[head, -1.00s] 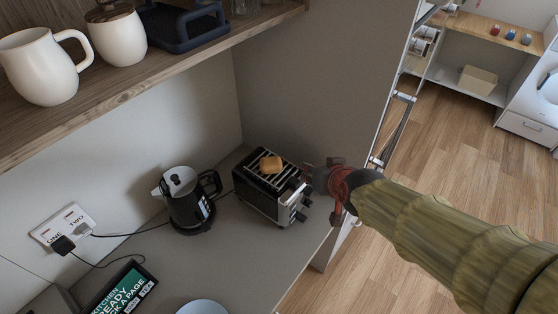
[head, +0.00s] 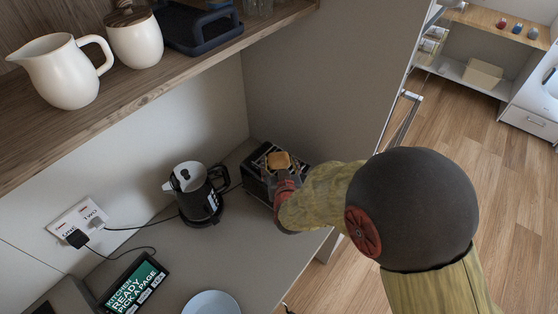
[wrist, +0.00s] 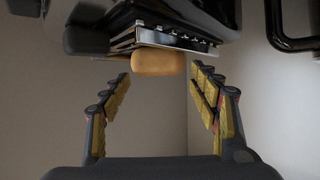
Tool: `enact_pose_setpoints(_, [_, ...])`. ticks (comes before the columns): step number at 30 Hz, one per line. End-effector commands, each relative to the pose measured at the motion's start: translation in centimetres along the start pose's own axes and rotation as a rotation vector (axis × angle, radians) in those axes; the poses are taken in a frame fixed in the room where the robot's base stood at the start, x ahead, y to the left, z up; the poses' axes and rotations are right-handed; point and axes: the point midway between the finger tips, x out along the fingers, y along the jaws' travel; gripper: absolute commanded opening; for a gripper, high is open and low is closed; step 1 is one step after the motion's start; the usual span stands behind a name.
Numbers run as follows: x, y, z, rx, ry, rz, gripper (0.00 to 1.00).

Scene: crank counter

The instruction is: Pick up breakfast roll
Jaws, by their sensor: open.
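The breakfast roll (head: 278,161) is a small golden-brown piece sitting on top of the black toaster (head: 258,186). In the wrist view the roll (wrist: 158,62) shows at the toaster's slotted metal top (wrist: 165,38), just beyond and between my fingers. My gripper (wrist: 160,98) is open, with one finger on each side of the roll's line and nothing between the tips. I cannot tell whether a finger touches the roll.
A black and white kettle (head: 195,194) stands left of the toaster. A wooden shelf (head: 130,88) with a white pitcher (head: 66,72) overhangs the counter. A pale plate (head: 211,303) and a display screen (head: 136,285) lie nearer. A side panel (head: 320,70) stands behind the toaster.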

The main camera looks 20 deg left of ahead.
Motion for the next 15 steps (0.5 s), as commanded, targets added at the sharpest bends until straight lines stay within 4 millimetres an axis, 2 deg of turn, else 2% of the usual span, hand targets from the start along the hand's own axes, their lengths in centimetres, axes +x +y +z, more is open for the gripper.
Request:
enact_pose_setpoints(6, [3.1, 0.2, 0.0, 0.001, 0.0, 0.002, 0.61])
enact_pose_setpoints(9, [4.0, 0.2, 0.0, 0.001, -0.001, 0.0, 0.61])
enact_pose_setpoints(15, [4.5, 0.1, 0.0, 0.0, -0.001, 0.0, 0.61])
